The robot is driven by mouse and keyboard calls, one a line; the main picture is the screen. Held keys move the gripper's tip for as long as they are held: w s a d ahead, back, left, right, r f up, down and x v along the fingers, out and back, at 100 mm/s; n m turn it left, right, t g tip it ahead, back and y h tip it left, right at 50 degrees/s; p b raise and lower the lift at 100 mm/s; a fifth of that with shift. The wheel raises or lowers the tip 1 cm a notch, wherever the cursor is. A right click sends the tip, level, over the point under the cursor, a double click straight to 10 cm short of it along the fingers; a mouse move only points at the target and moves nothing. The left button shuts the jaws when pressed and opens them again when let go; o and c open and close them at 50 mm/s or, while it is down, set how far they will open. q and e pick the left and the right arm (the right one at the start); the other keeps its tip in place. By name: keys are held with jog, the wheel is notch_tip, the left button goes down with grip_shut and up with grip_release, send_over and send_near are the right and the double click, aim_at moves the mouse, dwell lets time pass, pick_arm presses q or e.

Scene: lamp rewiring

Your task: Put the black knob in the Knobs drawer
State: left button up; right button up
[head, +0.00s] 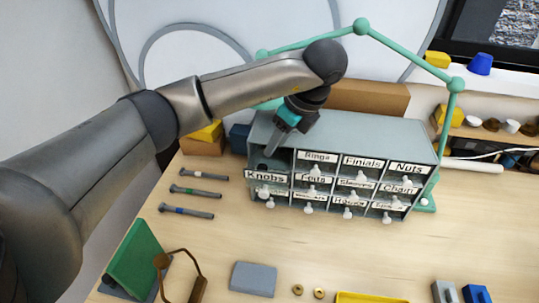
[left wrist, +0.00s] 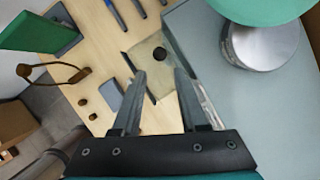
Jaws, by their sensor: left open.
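The Knobs drawer (head: 265,177) is at the left of the grey cabinet (head: 340,140) in the head view and stands pulled out. In the left wrist view, a small round black knob (left wrist: 160,54) lies on the pale floor of what looks like this open drawer (left wrist: 146,66). My left gripper (head: 270,152) points down over the drawer and hides part of it. In the left wrist view its two fingers (left wrist: 157,80) are apart with nothing between them, and the knob shows beyond the tips. My right gripper is in neither view.
Other labelled drawers (head: 318,157) are beside and below. A green lamp arm (head: 410,60) arches over the cabinet. Several bolts (head: 195,191) lie to the left. A grey block (head: 253,279), brass rings (head: 298,289) and a yellow tray (head: 372,298) are in front. The middle table is clear.

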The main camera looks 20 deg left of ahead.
pick_arm(q)
jog(key=shift+v, duration=1.15)
